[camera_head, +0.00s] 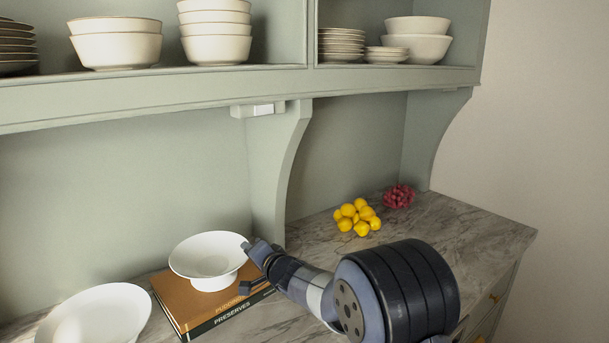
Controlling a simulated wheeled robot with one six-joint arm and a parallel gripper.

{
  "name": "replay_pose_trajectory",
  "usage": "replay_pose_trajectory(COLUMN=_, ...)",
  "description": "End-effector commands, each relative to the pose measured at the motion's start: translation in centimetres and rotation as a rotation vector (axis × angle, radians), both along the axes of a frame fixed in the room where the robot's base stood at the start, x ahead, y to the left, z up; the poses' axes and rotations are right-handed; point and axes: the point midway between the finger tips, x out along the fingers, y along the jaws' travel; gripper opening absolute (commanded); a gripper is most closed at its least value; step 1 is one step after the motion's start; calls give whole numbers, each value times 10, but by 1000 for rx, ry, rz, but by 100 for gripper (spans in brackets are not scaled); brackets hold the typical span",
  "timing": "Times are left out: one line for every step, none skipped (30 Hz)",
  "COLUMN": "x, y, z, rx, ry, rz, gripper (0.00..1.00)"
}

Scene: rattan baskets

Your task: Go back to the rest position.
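My arm reaches in from the lower right over the counter. My gripper (247,268) is at the right side of a white footed bowl (210,256), close to its rim and above the books. One finger shows near the rim and another lower by the bowl's foot, with a gap between them. I cannot tell whether the gripper touches the bowl. The bowl stands upright and looks empty.
The bowl rests on stacked books (180,306). A white dish (97,318) lies at lower left. Lemons (357,217) and red fruit (399,196) sit on the marble counter (455,226). A shelf (150,95) with bowls and plates hangs above. The counter's right end is clear.

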Motion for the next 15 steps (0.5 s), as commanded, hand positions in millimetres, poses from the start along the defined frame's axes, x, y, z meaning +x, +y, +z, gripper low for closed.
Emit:
replay_pose_trajectory(x=7, y=6, z=-2, rx=0, ry=1, rz=2, gripper=29)
replay_pose_trajectory(x=10, y=9, z=-4, rx=0, ry=0, rz=1, gripper=29)
replay_pose_trajectory(x=15, y=12, z=-5, rx=0, ry=2, rz=0, gripper=29)
replay_pose_trajectory(x=19, y=14, z=-6, rx=0, ry=2, rz=0, gripper=29)
replay_pose_trajectory(x=22, y=17, z=-6, rx=0, ry=1, rz=-1, gripper=29)
replay_pose_trajectory(x=25, y=19, z=-8, rx=1, ry=1, rz=0, gripper=29)
replay_pose_trajectory(x=28, y=22, z=-9, rx=1, ry=1, rz=0, gripper=29)
replay_pose_trajectory(x=30, y=23, z=-9, rx=1, ry=1, rz=0, gripper=29)
replay_pose_trajectory(x=33, y=25, z=-11, rx=0, ry=1, rz=-1, gripper=29)
replay_pose_trajectory(x=34, y=26, z=-12, rx=1, ry=1, rz=0, gripper=29)
replay_pose_trajectory(x=33, y=25, z=-4, rx=1, ry=-1, rz=0, gripper=29)
replay_pose_trajectory(x=33, y=25, z=0, rx=1, ry=-1, rz=0, gripper=29)
replay_pose_trajectory(x=33, y=25, z=1, rx=1, ry=-1, rz=0, gripper=29)
replay_pose_trajectory(x=33, y=25, z=3, rx=1, ry=-1, rz=0, gripper=29)
replay_pose_trajectory(x=33, y=25, z=4, rx=0, ry=0, rz=-1, gripper=29)
